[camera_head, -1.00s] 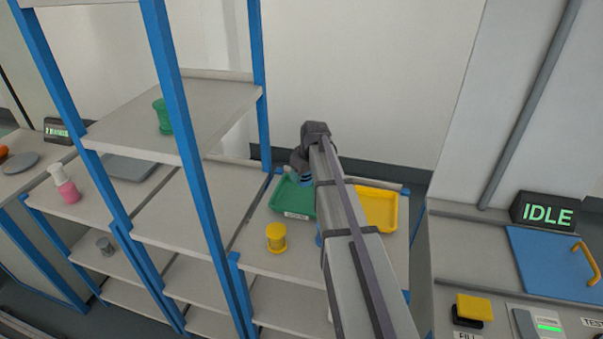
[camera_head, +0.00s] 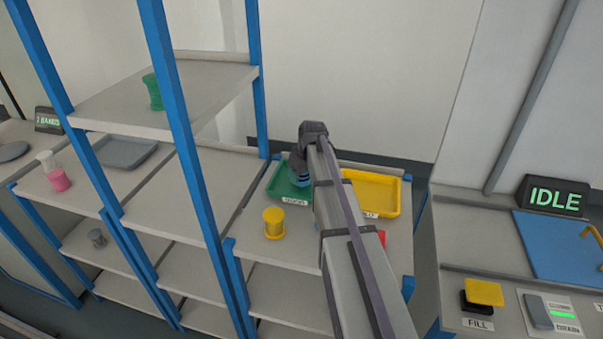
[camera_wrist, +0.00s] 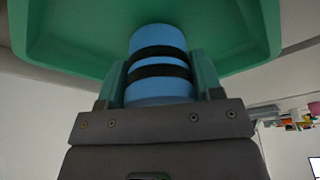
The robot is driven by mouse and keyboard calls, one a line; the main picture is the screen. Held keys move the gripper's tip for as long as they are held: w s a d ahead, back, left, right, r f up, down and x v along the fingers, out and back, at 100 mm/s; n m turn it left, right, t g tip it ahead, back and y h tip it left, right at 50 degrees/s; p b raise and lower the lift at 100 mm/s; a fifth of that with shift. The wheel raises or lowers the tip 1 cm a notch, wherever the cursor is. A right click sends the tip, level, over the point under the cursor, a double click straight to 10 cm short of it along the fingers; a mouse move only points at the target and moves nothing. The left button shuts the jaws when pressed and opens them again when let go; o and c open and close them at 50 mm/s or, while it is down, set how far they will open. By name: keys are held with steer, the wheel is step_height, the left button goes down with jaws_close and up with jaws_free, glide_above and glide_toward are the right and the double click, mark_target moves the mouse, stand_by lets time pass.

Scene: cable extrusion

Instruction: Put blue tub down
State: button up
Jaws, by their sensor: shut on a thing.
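A blue tub with two black bands (camera_wrist: 158,40) is between the two fingers of my gripper (camera_wrist: 160,72) in the wrist view. My gripper is shut on it. A green tray (camera_wrist: 75,55) fills the top of that view, behind the tub. In the head view, my gripper (camera_head: 299,176) is over the green tray (camera_head: 276,183), and a little of the tub (camera_head: 299,181) shows under the wrist. My arm hides the tray's right part. I cannot tell whether the tub touches the tray.
A yellow tray (camera_head: 384,210) lies right of my arm, with a red thing (camera_head: 381,238) in front of it. A yellow spool (camera_head: 273,222) stands in front of the green tray. Blue shelf posts (camera_head: 258,80) rise at the left. A bench with an IDLE display (camera_head: 553,197) is at the right.

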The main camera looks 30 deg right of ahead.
steer(key=shift+f+b, duration=0.55)
steer(key=o, duration=1.1)
steer(key=shift+r, duration=0.15)
steer(key=p+v, duration=1.1)
steer(key=shift+f, duration=0.2)
